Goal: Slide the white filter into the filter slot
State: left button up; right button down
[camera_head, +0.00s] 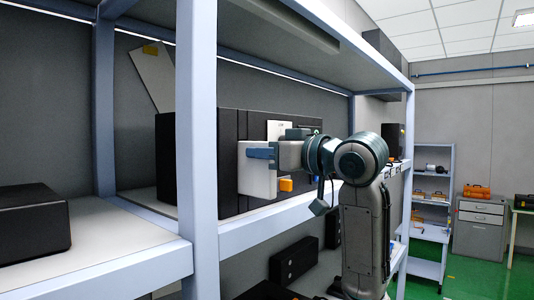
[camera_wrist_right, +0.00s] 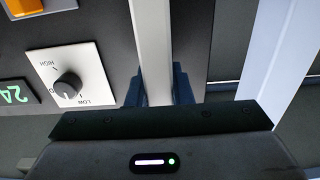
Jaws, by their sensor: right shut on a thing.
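My right gripper (camera_head: 262,154) has blue fingers shut on the white filter (camera_head: 257,183), an upright pale plate at the front of a black device (camera_head: 190,150). In the right wrist view the filter (camera_wrist_right: 152,45) is seen nearly edge-on, running up from between the fingers (camera_wrist_right: 160,88). It stands beside the device's control face (camera_wrist_right: 95,25). The filter slot is not clearly seen; the filter and gripper hide that part of the front. I cannot tell whether the filter's edge is inside the device. My left gripper is not in view.
The device stands on a shelf with a blue-grey post (camera_head: 198,130) in front. Its face has a knob (camera_wrist_right: 67,86) on a white plate, a green display (camera_wrist_right: 14,94) and an orange part (camera_wrist_right: 22,7). A black box (camera_head: 32,222) lies on the shelf at left.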

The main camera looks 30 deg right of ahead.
jog(key=shift+x, duration=1.35)
jog(key=c, duration=1.2)
grip_release()
jog(key=shift+s, duration=0.15)
jog(key=b+v, duration=0.3)
jog(key=shift+s+d+f, duration=0.2)
jog(key=shift+s+f, duration=0.1)
jog(key=shift+s, duration=0.05)
jog(key=b+v, duration=0.3)
jog(key=v, duration=0.3)
jog(key=shift+s+d+r, duration=0.15)
jog(key=shift+s+r, duration=0.2)
